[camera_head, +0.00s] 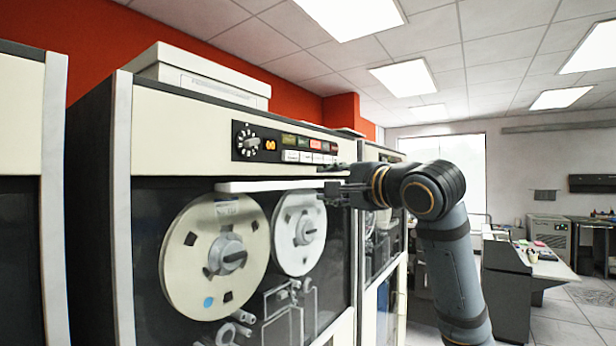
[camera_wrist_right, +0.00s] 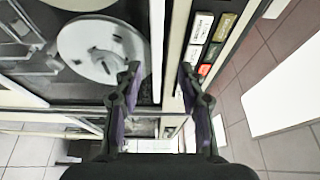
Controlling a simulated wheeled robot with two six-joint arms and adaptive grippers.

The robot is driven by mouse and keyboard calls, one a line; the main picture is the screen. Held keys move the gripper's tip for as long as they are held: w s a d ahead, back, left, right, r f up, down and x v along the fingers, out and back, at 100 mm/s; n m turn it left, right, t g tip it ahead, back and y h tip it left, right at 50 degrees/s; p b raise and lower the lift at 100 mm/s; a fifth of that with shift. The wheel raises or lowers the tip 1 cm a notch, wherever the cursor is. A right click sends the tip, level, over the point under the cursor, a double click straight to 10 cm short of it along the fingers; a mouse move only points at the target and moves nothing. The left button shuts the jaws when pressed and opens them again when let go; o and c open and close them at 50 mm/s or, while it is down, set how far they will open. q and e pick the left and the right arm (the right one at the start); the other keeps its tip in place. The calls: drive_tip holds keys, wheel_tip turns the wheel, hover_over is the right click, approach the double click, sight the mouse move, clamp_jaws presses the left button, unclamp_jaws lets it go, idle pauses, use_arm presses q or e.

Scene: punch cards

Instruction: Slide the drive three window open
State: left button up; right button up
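A cream tape drive fills the middle of the head view, with a dark window (camera_head: 152,210) over two tape reels. A white horizontal bar (camera_head: 270,185) runs along the window's top edge; it also shows in the wrist view (camera_wrist_right: 157,45). My right gripper (camera_head: 328,183) is at the bar's right end. In the wrist view its fingers (camera_wrist_right: 159,80) are open, one on each side of the bar, with gaps visible. No drive number is legible. My left gripper is not in view.
A control panel (camera_head: 284,144) with a dial and lit buttons sits just above the bar. Other drive cabinets stand close on the left (camera_head: 22,200) and right (camera_head: 398,240). A white box (camera_head: 205,78) lies on top. Open floor and a desk (camera_head: 545,268) are at right.

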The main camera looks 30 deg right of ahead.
sight(304, 185)
drive_tip(key=w+p, duration=0.2)
drive_tip(key=w, duration=0.3)
drive_tip(key=shift+w, duration=0.25)
drive_tip(key=w+p, duration=0.1)
drive_tip(key=w, duration=0.1)
drive_tip(key=shift+w+f, duration=0.15)
drive_tip(key=shift+w, duration=0.15)
drive_tip(key=shift+f, duration=0.1)
drive_tip(key=shift+c, duration=0.9)
clamp_jaws()
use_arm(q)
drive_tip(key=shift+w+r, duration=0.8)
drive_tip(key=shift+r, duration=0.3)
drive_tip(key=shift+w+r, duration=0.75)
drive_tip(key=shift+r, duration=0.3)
